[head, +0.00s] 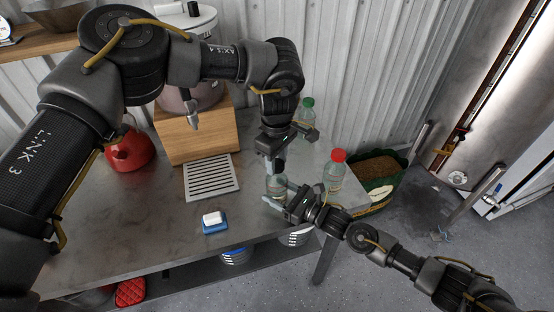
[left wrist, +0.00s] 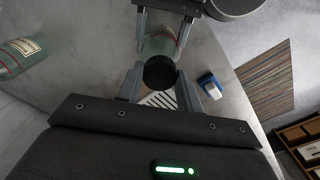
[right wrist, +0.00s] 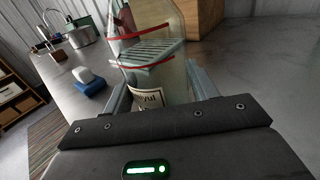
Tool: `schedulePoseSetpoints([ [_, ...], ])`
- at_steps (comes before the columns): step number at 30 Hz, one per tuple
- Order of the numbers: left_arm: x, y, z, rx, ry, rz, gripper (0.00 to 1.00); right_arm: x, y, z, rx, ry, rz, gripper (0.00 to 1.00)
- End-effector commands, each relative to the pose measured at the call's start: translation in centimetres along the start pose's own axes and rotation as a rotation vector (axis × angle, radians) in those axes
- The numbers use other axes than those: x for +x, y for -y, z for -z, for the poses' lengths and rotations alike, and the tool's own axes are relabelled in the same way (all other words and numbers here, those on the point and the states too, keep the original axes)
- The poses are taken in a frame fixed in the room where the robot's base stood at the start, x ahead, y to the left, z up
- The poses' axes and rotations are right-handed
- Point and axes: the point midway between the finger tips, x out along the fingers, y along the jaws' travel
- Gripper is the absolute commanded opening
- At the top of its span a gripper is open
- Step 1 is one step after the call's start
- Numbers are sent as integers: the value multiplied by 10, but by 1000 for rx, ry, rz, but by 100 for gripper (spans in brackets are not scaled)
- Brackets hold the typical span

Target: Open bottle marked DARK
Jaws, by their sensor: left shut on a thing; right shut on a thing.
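A clear bottle (head: 276,184) with a black cap stands near the front right part of the metal table. My right gripper (head: 281,194) is shut on its body from the side. In the right wrist view the bottle (right wrist: 155,75) shows red bands and a pale label, with lettering only partly legible; I cannot read DARK. My left gripper (head: 277,166) points down from above, shut on the cap. The black cap (left wrist: 159,72) sits between its fingers in the left wrist view and still covers the bottle top.
A red-capped bottle (head: 334,174) stands close to the right, and a green-capped bottle (head: 306,113) stands behind. A blue sponge holder (head: 215,226) with a white block, a metal grate (head: 211,179) and a wooden box (head: 190,135) are to the left. A red kettle (head: 128,153) is farther left.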

Motion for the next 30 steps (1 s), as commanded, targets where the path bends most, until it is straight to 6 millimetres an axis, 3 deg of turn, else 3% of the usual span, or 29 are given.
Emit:
schedulePoseSetpoints([
  [15,-1,-1,-2,-1460,5,4,8,0,0,0,0,-1,0,0],
  [30,-2,-1,-2,-2772,3,3,8,0,0,0,0,-1,-1,0],
])
